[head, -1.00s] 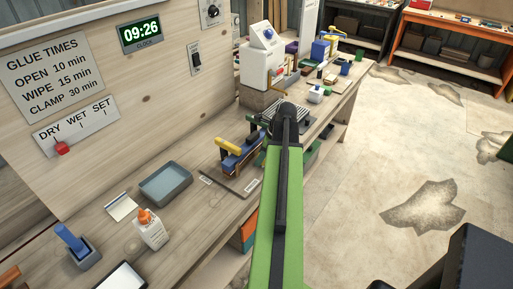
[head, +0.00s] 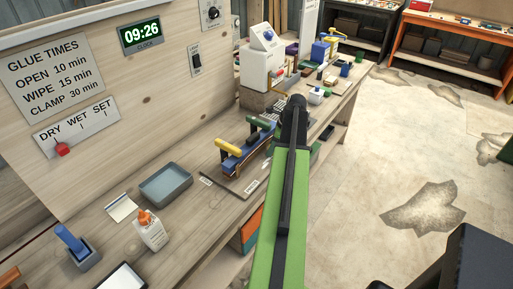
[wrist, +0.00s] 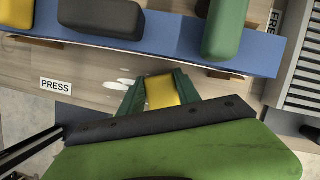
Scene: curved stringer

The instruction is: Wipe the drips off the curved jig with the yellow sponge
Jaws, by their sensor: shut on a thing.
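The curved jig shows in the wrist view as a long blue strip (wrist: 185,44) across the top, with yellow, black and green blocks on it. In the head view the blue jig (head: 240,160) lies on the bench, its right end partly behind my arm. My gripper (wrist: 160,92) has green fingers shut on the yellow sponge (wrist: 162,91), just below the jig's near edge in the wrist picture. White drips (wrist: 116,85) show left of the sponge on a pale surface; I cannot tell whether the sponge touches it. In the head view my arm hides gripper and sponge.
A PRESS label (wrist: 56,85) lies left of the drips. A ridged grey part (wrist: 300,75) is at the right. On the bench are a grey tray (head: 166,184), a glue bottle (head: 150,229) and a white machine (head: 262,60). The floor right of the bench is open.

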